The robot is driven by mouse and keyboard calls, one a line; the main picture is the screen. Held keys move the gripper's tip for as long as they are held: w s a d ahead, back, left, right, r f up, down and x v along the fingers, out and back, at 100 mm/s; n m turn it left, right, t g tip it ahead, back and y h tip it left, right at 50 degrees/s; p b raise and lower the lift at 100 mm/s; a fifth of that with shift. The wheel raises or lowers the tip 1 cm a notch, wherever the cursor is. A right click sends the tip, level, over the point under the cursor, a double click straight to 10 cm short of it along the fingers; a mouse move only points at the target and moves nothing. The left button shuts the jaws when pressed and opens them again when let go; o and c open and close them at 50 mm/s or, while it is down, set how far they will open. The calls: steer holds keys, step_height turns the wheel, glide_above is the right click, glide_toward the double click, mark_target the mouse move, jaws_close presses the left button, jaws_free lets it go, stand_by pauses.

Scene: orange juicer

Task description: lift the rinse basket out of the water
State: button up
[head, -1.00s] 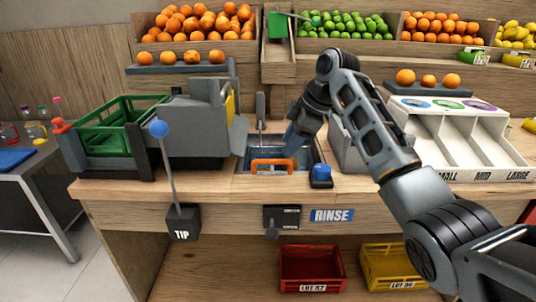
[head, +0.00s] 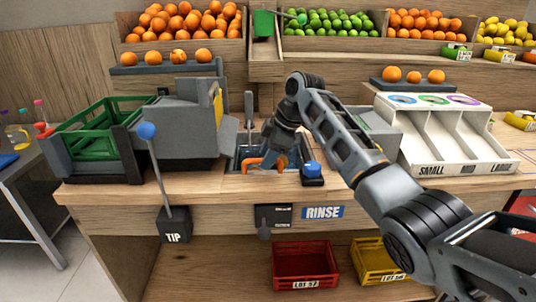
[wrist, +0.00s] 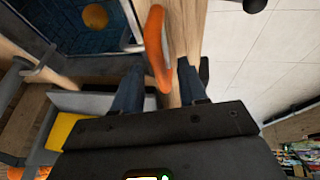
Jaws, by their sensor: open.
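The rinse basket's orange handle (head: 252,164) stands at the front of the sunken sink (head: 240,142) in the counter. In the wrist view the handle (wrist: 157,45) runs between the two fingers of my gripper (wrist: 158,72), with a gap visible on either side. My gripper (head: 275,158) is open at the handle and hides part of it in the head view. Dark mesh (wrist: 60,25) with an orange (wrist: 95,16) on it shows in the wrist view; I cannot tell the water level.
A blue button (head: 312,169) sits right of the sink, and an upright lever (head: 249,108) behind it. A grey machine (head: 180,130) stands left and a white sorting tray (head: 440,145) right. Bare counter lies in front.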

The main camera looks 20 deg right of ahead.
jaws_close()
stand_by(0.6)
